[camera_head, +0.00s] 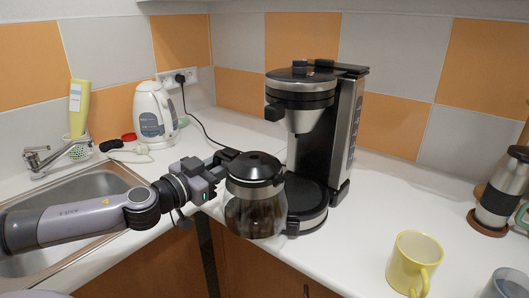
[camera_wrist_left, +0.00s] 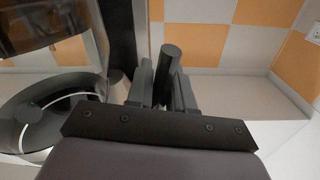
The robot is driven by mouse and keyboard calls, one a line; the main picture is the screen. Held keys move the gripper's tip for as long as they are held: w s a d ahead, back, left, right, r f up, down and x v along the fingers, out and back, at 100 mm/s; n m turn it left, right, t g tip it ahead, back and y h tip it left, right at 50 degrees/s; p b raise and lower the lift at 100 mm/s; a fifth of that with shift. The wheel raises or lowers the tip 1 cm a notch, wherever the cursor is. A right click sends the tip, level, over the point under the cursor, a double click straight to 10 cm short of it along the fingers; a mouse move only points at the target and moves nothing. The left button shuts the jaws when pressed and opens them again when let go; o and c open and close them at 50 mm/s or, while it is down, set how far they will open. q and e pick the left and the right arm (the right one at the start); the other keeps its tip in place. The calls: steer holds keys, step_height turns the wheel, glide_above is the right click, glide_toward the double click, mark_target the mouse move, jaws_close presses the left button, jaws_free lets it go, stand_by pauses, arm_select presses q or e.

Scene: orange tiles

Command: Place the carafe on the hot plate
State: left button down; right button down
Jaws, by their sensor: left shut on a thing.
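The glass carafe (camera_head: 254,210) with a black lid and dark contents is in front of the coffee maker (camera_head: 345,130), at the left front of its base. My left gripper (camera_head: 228,158) comes in from the left and is shut on the carafe's handle, which also shows between the fingers in the left wrist view (camera_wrist_left: 170,65). The round black hot plate (camera_head: 305,196) is on the machine's base, just right of the carafe. The carafe looks upright and overlaps the counter's front edge in the picture. Whether its bottom touches anything I cannot tell. My right gripper is not in view.
A yellow mug (camera_head: 412,262), a steel flask (camera_head: 500,190) and a glass (camera_head: 508,284) stand on the right.

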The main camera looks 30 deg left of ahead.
arm_select(q)
steer(key=w+d+f+p, duration=0.1)
steer(key=w+p, duration=0.3)
steer(key=w, duration=1)
steer(key=shift+d, duration=0.2)
stand_by(0.5)
steer(key=shift+f, duration=0.2)
steer(key=c, duration=1)
jaws_free()
steer(key=shift+f, duration=0.15)
